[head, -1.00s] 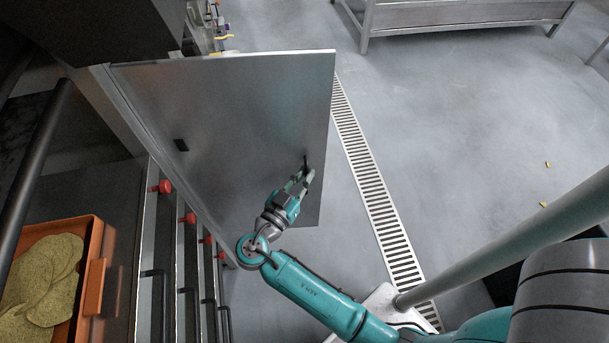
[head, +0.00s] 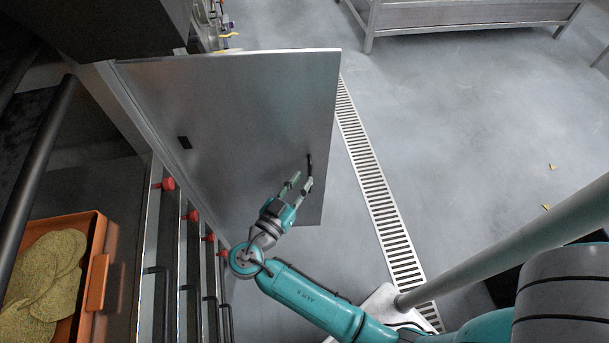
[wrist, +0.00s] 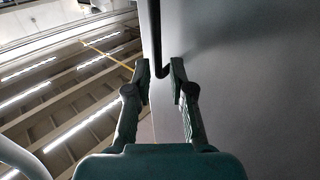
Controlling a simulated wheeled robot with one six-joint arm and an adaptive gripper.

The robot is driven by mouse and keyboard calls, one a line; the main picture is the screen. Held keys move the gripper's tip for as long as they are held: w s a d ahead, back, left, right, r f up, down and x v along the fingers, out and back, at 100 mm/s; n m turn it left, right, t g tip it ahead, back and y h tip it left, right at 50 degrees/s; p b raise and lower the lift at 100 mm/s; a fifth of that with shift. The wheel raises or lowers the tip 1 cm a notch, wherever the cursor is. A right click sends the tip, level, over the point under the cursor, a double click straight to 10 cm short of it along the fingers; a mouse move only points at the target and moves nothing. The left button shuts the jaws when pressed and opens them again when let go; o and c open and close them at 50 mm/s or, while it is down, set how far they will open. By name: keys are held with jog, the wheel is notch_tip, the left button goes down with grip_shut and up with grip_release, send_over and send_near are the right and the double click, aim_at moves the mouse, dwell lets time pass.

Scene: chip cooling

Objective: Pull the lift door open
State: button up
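The lift door (head: 240,120) is a flat grey metal panel. In the head view it stands swung out from the frame at the left, over the floor. Its black bar handle (head: 310,165) is near the panel's free edge. My gripper (head: 301,182) is just below the handle, with its fingers apart. In the wrist view the handle (wrist: 157,45) ends just beyond the open fingertips (wrist: 161,72), and the door (wrist: 240,70) fills the right side. The gap between the fingers looks empty.
An orange tray (head: 97,270) of round chips is at the lower left, beside racks with red knobs (head: 168,184). A floor drain grate (head: 375,190) runs right of the door. A steel table (head: 470,15) stands at the back. The floor at right is mostly clear.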

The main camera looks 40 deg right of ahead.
jog(key=v, duration=0.9)
jog(key=shift+a, duration=0.2)
jog(key=shift+s+d+f, duration=0.1)
jog(key=s+d+f+n+t+y, duration=0.2)
jog(key=s+d+f+n+y, duration=0.15)
jog(key=f+n, duration=0.3)
jog(key=s+d+f+n+t+y, duration=0.2)
jog(key=d+f+n+y, duration=0.1)
jog(key=f+n+y, duration=0.3)
jog(key=s+f+n+y, duration=0.2)
jog(key=s+f+y, duration=0.1)
jog(key=s, duration=0.4)
jog(key=s+a+r+n+t+y, duration=0.1)
jog(key=s+a+r+y, duration=0.35)
jog(key=s, duration=0.35)
jog(key=s+r+m+t, duration=0.1)
jog(key=s+r+t, duration=0.3)
jog(key=r, duration=1)
jog(key=shift+s+a+r, duration=0.3)
jog(key=shift+s+a, duration=0.15)
jog(key=shift+s, duration=0.55)
